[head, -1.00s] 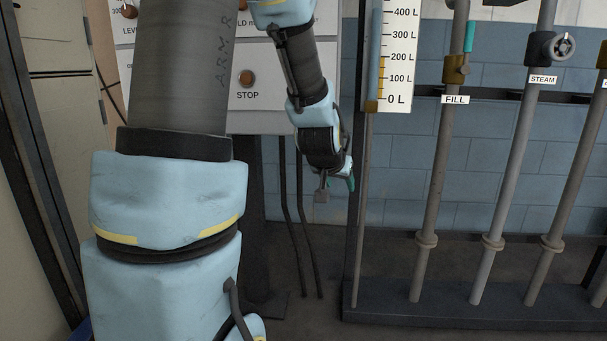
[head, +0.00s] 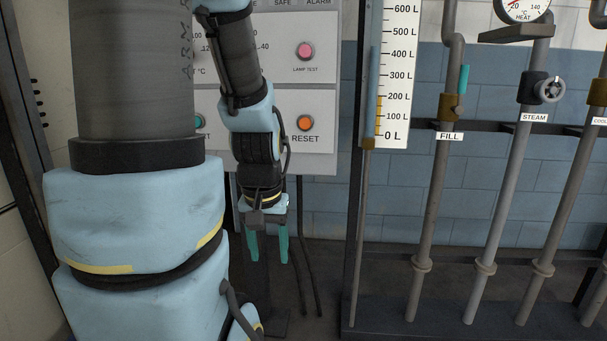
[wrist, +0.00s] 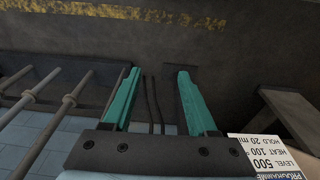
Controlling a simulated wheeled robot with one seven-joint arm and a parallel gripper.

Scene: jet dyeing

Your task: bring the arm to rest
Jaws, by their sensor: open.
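The wrist view also shows my gripper (wrist: 155,100) open and empty, with the dark floor (wrist: 240,50) beyond the fingertips. My arm comes down from the top of the head view and covers part of the panel.
The panel has an orange RESET button (head: 306,123) and a pink LAMP TEST button (head: 305,50). To the right stand a level gauge (head: 398,75), the FILL pipe (head: 432,200) and the STEAM pipe (head: 505,200). A programme card (wrist: 268,155) shows in the wrist view.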

